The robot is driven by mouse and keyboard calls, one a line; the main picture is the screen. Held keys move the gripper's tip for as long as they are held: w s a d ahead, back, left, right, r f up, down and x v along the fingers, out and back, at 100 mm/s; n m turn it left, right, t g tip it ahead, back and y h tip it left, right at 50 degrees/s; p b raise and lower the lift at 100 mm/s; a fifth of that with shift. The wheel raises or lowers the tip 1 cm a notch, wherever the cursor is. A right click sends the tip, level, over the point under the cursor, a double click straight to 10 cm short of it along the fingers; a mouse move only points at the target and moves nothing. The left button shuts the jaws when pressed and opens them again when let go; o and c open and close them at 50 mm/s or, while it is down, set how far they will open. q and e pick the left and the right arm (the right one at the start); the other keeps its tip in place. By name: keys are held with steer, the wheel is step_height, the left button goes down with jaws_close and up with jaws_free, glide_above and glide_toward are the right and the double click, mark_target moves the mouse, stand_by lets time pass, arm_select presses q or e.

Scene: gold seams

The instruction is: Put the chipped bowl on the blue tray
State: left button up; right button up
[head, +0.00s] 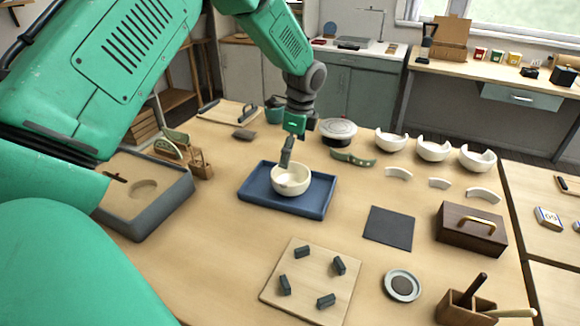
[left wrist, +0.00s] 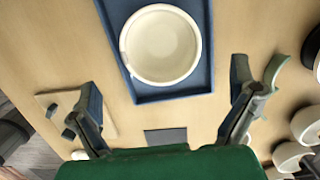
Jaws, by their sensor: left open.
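A cream bowl (head: 291,180) sits upright on the blue tray (head: 318,206), inside its raised rim. In the left wrist view the bowl (left wrist: 162,45) rests on the tray (left wrist: 172,92), and its rim seems to have a small nick at the left. My left gripper (head: 289,150) is just above and behind the bowl in the head view. In the left wrist view its two fingers (left wrist: 165,95) are spread wide, with nothing between them; the bowl lies beyond the fingertips, apart from them. My right gripper is not in view.
Several white broken bowls, including one (head: 433,150), stand at the back right with curved shards (head: 440,184) before them. A sand tray (head: 150,205) is at left. A dark mat (head: 389,228), wooden box (head: 471,229) and board with pegs (head: 312,278) lie nearer.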

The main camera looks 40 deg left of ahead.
arm_select(q)
step_height(320, 180, up, 3)
steer(key=shift+w+a+r, duration=0.1)
steer(key=shift+r, duration=0.05)
stand_by(0.5)
